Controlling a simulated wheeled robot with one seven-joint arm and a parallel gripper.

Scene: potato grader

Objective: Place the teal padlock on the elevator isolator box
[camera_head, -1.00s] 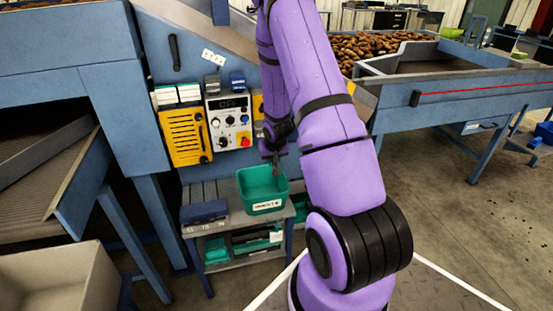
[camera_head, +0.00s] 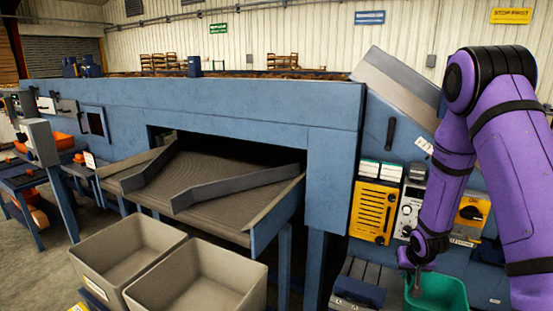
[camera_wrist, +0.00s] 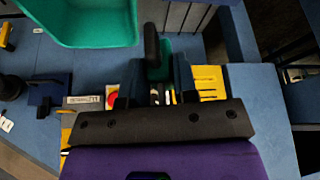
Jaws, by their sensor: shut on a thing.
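In the wrist view my gripper (camera_wrist: 156,88) is shut on the teal padlock (camera_wrist: 162,70). Its dark shackle (camera_wrist: 152,45) sticks out past the fingertips. In the head view my gripper (camera_head: 418,272) is low, over the green bin, and the padlock cannot be made out there. A yellow box with a black rotary switch (camera_head: 471,212) is on the blue machine wall, partly behind my arm. Its label is too small to read, so I cannot tell whether it is the elevator isolator. My gripper is below and left of it, apart from it.
The green bin (camera_head: 450,296) stands on a bench beside a dark blue case (camera_head: 358,291). A yellow slatted box (camera_head: 374,212) and a grey control panel (camera_head: 408,214) are left of the switch box. Two beige crates (camera_head: 212,276) and a conveyor chute (camera_head: 215,180) lie further left.

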